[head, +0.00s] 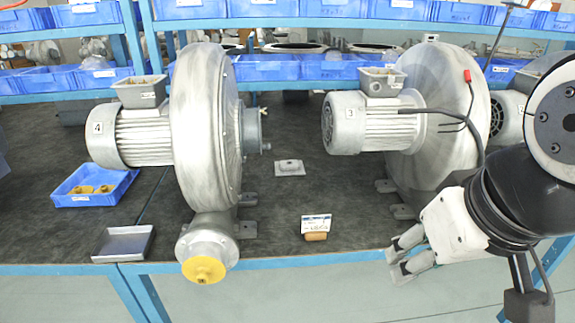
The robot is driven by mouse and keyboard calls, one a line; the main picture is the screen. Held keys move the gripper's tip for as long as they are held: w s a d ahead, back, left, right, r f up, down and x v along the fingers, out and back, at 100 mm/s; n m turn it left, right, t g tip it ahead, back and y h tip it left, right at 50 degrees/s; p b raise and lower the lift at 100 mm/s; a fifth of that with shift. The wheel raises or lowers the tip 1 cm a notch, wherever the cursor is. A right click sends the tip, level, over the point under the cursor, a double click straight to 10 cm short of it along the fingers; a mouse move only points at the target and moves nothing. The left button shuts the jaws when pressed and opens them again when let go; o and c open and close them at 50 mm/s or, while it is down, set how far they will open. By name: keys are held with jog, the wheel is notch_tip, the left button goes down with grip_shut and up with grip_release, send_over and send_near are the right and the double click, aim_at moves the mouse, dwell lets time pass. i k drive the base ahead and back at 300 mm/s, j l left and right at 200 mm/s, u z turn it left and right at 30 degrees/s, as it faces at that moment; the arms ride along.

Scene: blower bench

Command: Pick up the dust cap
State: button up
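A round yellow dust cap (205,269) sits on the front of the outlet of the blower marked 4 (205,130), facing me and overhanging the bench's front edge. My gripper (394,264) is at the lower right, in front of the other blower (440,100), well apart from the cap. Its two fingers are spread with a gap between them, and no object shows in the gap.
A blue bin (112,197) with yellow parts and a grey tray (122,244) lie left of blower 4. A small card (316,222) on a wooden block and a grey plate (289,168) lie between the blowers. A black cable (480,150) hangs by the right blower.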

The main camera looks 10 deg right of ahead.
aim_at(202, 271)
jog(key=k+j+z, duration=0.25)
jog(key=k+j, duration=0.2)
jog(key=k+j+z, duration=0.3)
jog(key=k+j, duration=0.2)
